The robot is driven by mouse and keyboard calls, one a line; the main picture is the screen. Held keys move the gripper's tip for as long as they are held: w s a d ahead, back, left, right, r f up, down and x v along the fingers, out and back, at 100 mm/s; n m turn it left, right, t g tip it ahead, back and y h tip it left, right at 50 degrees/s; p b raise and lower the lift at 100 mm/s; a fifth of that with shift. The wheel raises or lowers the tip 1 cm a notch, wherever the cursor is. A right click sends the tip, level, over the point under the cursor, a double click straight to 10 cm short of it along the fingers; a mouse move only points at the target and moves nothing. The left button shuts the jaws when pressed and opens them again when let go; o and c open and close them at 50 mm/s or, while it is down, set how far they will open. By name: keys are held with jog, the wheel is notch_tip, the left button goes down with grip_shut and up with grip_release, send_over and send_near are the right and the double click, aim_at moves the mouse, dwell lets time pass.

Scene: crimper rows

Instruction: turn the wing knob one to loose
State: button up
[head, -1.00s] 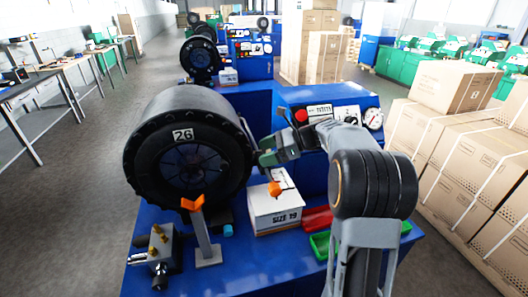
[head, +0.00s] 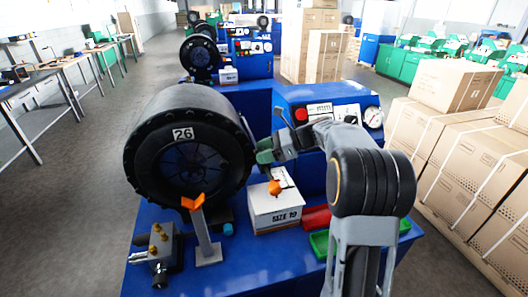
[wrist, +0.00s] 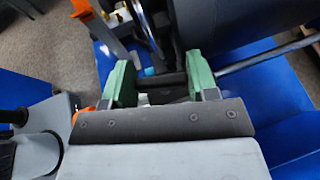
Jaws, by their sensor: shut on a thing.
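My gripper (wrist: 158,85) has green fingers, with a dark bar-like piece between them in the wrist view. This piece seems to be the wing knob (wrist: 173,84); its shape is mostly hidden by the fingers. In the head view my gripper (head: 265,152) is at the right side of the big black crimper drum (head: 190,160) marked 26, above the white box. The knob cannot be made out in the head view, so its turn angle cannot be told.
A white box (head: 274,211) stands below my gripper, with an orange piece (head: 275,187) above it. An orange-topped stand (head: 205,235) and a valve block (head: 157,252) are at the front left. A green tray (head: 319,244) and a gauge panel (head: 325,112) are at the right.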

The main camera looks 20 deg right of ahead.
jog(key=shift+r+n+g+p, duration=0.35)
jog(key=shift+n+g+p, duration=0.05)
jog(key=shift+p, duration=0.6)
jog(key=shift+n+g+p, duration=0.4)
jog(key=shift+g+p, duration=0.1)
jog(key=shift+p, duration=0.2)
jog(key=shift+f+n+g+p, duration=0.1)
jog(key=shift+n+g+p, duration=0.5)
jog(key=shift+g+p, duration=0.1)
jog(key=shift+f, duration=0.2)
jog(key=o, duration=0.9)
jog(key=shift+d, duration=0.1)
